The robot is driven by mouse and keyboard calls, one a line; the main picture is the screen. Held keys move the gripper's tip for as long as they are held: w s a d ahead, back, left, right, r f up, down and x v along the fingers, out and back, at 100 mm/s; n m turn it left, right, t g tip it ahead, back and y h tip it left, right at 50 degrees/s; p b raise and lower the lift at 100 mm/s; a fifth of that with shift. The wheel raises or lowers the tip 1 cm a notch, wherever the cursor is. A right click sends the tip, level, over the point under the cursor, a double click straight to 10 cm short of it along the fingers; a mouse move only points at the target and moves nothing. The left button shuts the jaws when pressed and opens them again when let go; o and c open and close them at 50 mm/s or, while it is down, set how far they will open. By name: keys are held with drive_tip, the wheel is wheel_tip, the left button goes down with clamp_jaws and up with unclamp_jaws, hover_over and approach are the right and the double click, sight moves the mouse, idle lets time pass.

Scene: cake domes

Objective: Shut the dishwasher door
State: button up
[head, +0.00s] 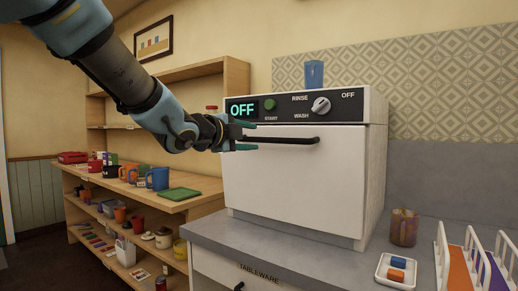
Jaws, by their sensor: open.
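The white dishwasher (372,185) stands on the grey counter. Its front door (290,180) looks upright and flush, or nearly so, with the body; I cannot tell if a small gap is left. A black bar handle (290,140) runs along the door's top. The panel above has a display (242,109) reading OFF, a green START button (269,104) and a dial (320,105). My gripper (250,136) is at the left end of the handle, in front of the panel's lower left. Its two teal-tipped fingers are apart, with nothing seen between them. I cannot tell if they touch the door.
A blue cup (314,74) stands on top of the dishwasher. A brown mug (404,227), a white tray (396,271) and a white rack (472,255) are on the counter at right. Wooden shelves (205,205) with mugs stand at left. Counter in front of the door is bare.

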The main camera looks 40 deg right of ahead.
sight(271, 140)
drive_tip(key=d, duration=0.3)
drive_tip(key=w+d+f+m+p, duration=0.1)
drive_tip(key=d, duration=0.3)
drive_tip(key=w+d+m+p, duration=0.1)
drive_tip(key=d, duration=0.2)
drive_tip(key=shift+w+d+f+g, duration=0.15)
drive_tip(key=shift+w+f+g, duration=0.05)
drive_tip(key=shift+f+g, duration=0.1)
clamp_jaws()
drive_tip(key=shift+r, duration=0.1)
idle(1.1)
